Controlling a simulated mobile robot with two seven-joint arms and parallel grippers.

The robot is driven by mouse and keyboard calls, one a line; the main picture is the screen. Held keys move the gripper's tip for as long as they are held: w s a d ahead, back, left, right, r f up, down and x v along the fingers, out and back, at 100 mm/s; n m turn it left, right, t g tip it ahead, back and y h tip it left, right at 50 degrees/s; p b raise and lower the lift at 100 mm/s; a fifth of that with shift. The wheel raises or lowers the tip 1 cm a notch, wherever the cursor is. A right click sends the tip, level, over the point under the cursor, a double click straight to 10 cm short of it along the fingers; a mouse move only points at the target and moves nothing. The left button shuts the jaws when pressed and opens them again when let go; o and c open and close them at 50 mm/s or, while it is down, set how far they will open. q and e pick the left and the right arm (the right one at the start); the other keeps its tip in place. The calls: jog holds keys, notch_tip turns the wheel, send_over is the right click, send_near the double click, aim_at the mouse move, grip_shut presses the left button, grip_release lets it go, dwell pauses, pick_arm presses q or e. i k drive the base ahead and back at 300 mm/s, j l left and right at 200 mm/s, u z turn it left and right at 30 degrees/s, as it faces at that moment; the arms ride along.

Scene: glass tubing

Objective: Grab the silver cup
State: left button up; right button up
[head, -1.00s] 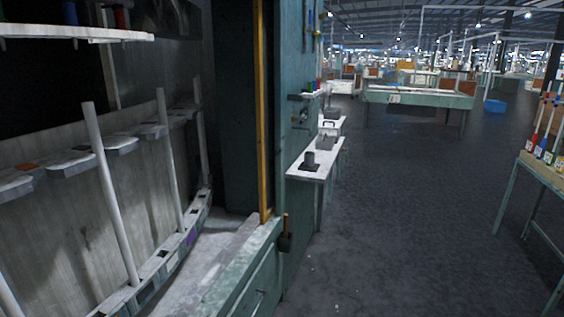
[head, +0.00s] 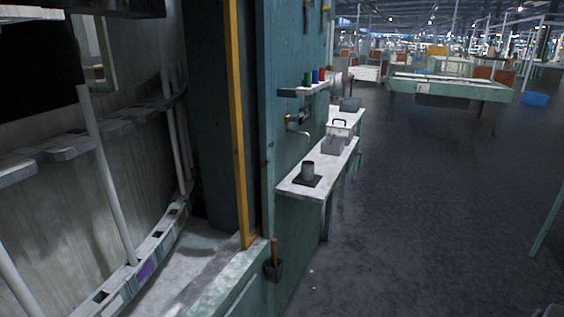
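A small grey metallic cup (head: 308,170) stands upright on a dark square pad (head: 304,181) near the front end of a narrow white bench (head: 327,190). The bench runs along the green wall, right of the machine opening. The cup looks dull grey; no other silver cup is clear. Neither of my grippers is plainly in view.
The machine's green wall and yellow post (head: 240,130) stand close on the left. A grey box with a handle (head: 336,141) is behind the cup. A shelf (head: 305,88) holds small coloured items above. The dark floor (head: 420,220) is open to the right.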

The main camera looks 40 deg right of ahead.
aim_at(308, 167)
jog(key=i+l+u, duration=0.1)
jog(key=l, duration=0.4)
jog(key=i+l, duration=0.15)
jog(key=l, duration=0.35)
jog(key=i+l+u, duration=0.15)
jog(key=l, duration=0.4)
jog(key=i+l, duration=0.1)
jog(key=l, duration=0.4)
jog(key=u, duration=0.05)
